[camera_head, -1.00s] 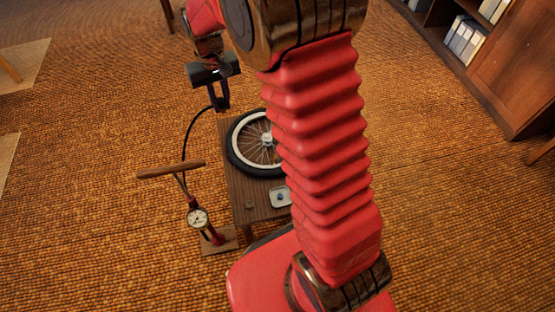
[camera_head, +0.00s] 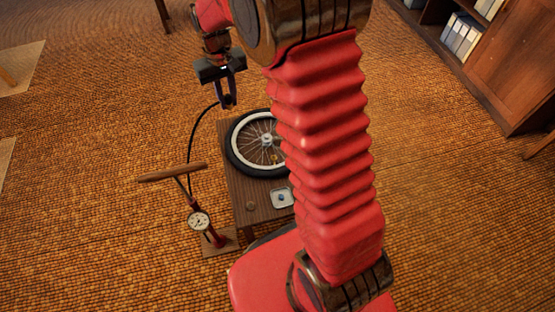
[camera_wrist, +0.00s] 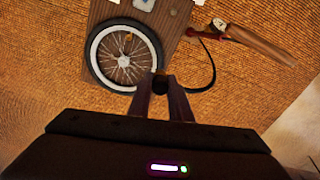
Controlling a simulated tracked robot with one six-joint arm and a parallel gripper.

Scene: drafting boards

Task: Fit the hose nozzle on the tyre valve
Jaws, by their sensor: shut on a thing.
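My gripper (camera_head: 228,102) is shut on the hose nozzle, high above the floor and beyond the far left corner of the low wooden table. In the wrist view the dark nozzle (camera_wrist: 160,86) shows between the fingertips; its end is hard to make out. The black hose (camera_head: 192,132) curves from the gripper down to the pump (camera_head: 199,220). The wheel with its black tyre (camera_head: 235,161) lies flat on the table, apart from the nozzle. A small yellowish spot near the rim (camera_wrist: 128,38) may be the valve; it is too small to be sure.
The floor pump, with a wooden handle (camera_head: 172,172) and a gauge, stands left of the table (camera_head: 247,190). A small tray (camera_head: 282,198) with a blue item and a small round piece (camera_head: 250,206) lie on the table's near end. My arm hides part of the wheel.

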